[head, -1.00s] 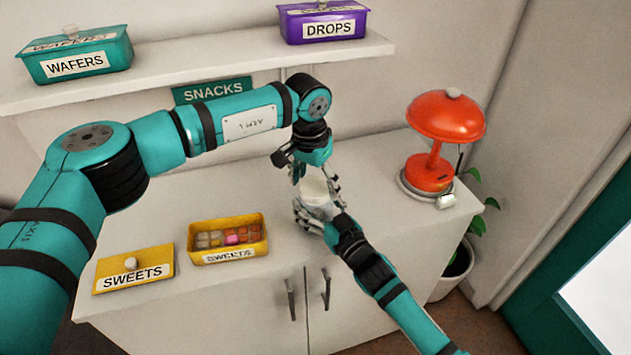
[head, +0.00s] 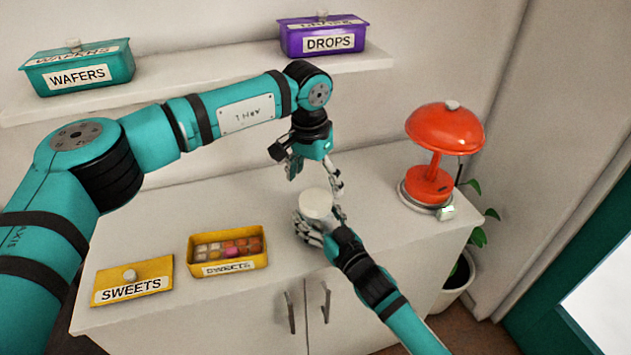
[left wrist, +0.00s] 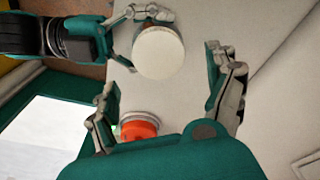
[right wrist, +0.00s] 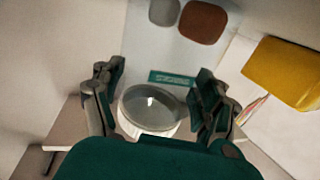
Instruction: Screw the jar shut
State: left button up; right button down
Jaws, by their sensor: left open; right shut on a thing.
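The jar (head: 316,205) is pale and round, held upright above the front of the cabinet top. Its flat white top, which looks like the lid (left wrist: 159,52), fills the upper middle of the left wrist view; whether it is fully tight I cannot tell. My right gripper (head: 312,228) is shut around the jar's side. In the right wrist view the jar (right wrist: 150,108) shows a round grey, glassy face between the fingers. My left gripper (head: 315,178) is open and empty, just above the lid and apart from it, its fingers spread wide in the left wrist view (left wrist: 162,72).
A yellow SWEETS box (head: 228,268) with several sweets stands open; its yellow lid (head: 132,283) lies to its left. An orange lamp (head: 445,128) stands at the right. The WAFERS box (head: 78,73) and DROPS box (head: 323,40) are on the shelf (head: 180,88).

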pick_arm(q)
jog(key=n, duration=0.5)
jog(key=shift+w+r, duration=0.1)
jog(key=shift+r, duration=0.1)
jog(key=n, duration=0.5)
jog(key=shift+r, duration=0.2)
jog(key=n, duration=0.4)
jog(key=shift+r+n, duration=0.2)
jog(key=shift+n, duration=0.1)
jog(key=n, duration=0.6)
jog(key=shift+r+n, duration=0.25)
jog(key=shift+n, duration=0.15)
jog(key=n, duration=0.4)
jog(key=shift+r+g+y, duration=0.1)
jog(key=shift+g+y, duration=0.2)
jog(key=n, duration=0.7)
jog(key=shift+r, duration=0.25)
jog(key=n, duration=0.4)
jog(key=shift+r, duration=0.15)
jog(key=n, duration=0.6)
jog(key=shift+r+g, duration=0.15)
jog(key=shift+g, duration=0.15)
